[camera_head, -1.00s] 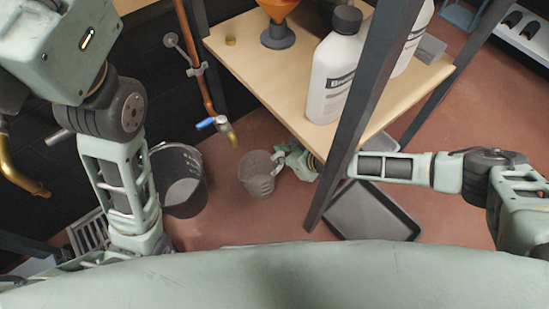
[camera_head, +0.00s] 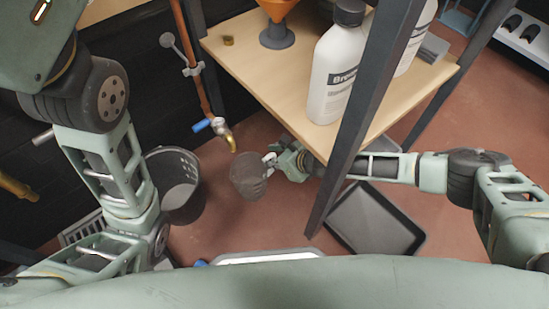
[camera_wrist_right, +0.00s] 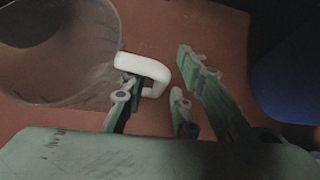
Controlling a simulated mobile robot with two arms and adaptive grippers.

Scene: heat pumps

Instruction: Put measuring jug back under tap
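The measuring jug (camera_head: 248,177) is a grey see-through jug near the floor, below and slightly right of the brass tap (camera_head: 229,138) with its blue lever. In the right wrist view the jug (camera_wrist_right: 65,60) fills the upper left and its white handle (camera_wrist_right: 150,68) points toward my right gripper (camera_wrist_right: 160,85). The fingers stand apart on either side of the handle's upright part, one inside the loop, with a narrow gap showing on the outer side. In the head view my right gripper (camera_head: 272,164) meets the jug's right side. My left gripper is out of view.
A dark bucket (camera_head: 180,180) stands left of the jug. A wooden table (camera_head: 270,75) with white bottles (camera_head: 334,75) and an orange funnel (camera_head: 277,8) stands above my right arm. Its dark leg (camera_head: 345,150) rises close by. A dark tray (camera_head: 375,220) lies on the floor.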

